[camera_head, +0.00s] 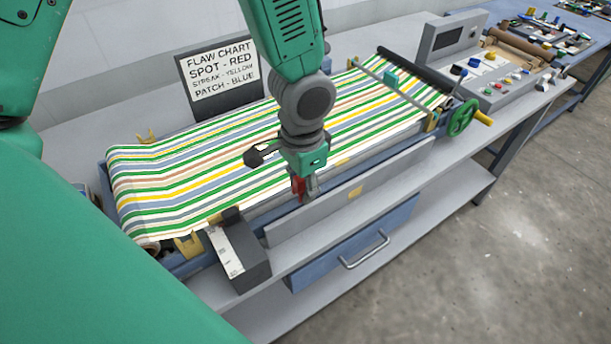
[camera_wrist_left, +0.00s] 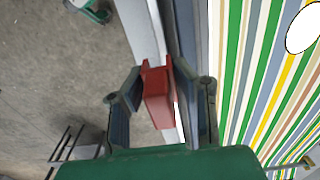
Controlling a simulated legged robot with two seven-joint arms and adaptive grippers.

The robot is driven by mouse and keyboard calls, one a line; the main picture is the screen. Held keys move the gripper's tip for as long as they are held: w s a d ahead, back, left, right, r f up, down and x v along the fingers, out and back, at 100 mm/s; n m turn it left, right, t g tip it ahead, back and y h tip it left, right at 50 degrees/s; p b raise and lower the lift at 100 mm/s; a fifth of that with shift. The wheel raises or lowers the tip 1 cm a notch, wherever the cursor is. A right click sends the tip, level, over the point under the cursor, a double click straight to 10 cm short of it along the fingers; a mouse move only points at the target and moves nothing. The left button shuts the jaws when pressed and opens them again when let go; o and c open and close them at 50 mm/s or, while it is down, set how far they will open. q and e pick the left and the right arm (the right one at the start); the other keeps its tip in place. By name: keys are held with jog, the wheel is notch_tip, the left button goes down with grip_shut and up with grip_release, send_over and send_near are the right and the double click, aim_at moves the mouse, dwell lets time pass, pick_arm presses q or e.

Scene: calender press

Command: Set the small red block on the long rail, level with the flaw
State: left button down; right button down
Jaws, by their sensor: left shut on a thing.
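My left gripper (camera_head: 306,192) is shut on the small red block (camera_head: 298,187), above the long grey rail (camera_head: 385,182) along the press's front. In the left wrist view the red block (camera_wrist_left: 158,97) sits between both fingers of the gripper (camera_wrist_left: 168,90), over a pale strip. I cannot tell whether the block touches the rail. The striped cloth (camera_head: 165,187) lies behind the rail. A pale oval flaw with a dark outline (camera_wrist_left: 303,28) shows on the cloth in the wrist view's upper right corner. My arm seems to hide it in the head view. My right gripper is out of view.
The flaw chart (camera_head: 221,70) reads spot red, streak yellow, patch blue. A dark box with a white label (camera_head: 238,255) stands left of the rail. A green handwheel (camera_head: 462,118) and control panel (camera_head: 490,85) are at the right. A drawer handle (camera_head: 365,250) projects below.

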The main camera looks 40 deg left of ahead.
aim_at(302, 209)
pick_arm(q)
jog(key=shift+s+a+f+b, duration=0.1)
jog(key=shift+a+f+b, duration=0.05)
jog(key=shift+f+b, duration=0.45)
jog(key=shift+a+f+b, duration=0.2)
jog(key=shift+f+b, duration=1.5)
jog(key=shift+f, duration=0.2)
jog(key=shift+d+f+b, duration=0.3)
jog(key=shift+f+b, duration=0.05)
jog(key=shift+f, duration=0.35)
jog(key=shift+a, duration=0.2)
jog(key=shift+d+f, duration=0.1)
jog(key=shift+f, duration=0.35)
jog(key=c, duration=1.2)
grip_release()
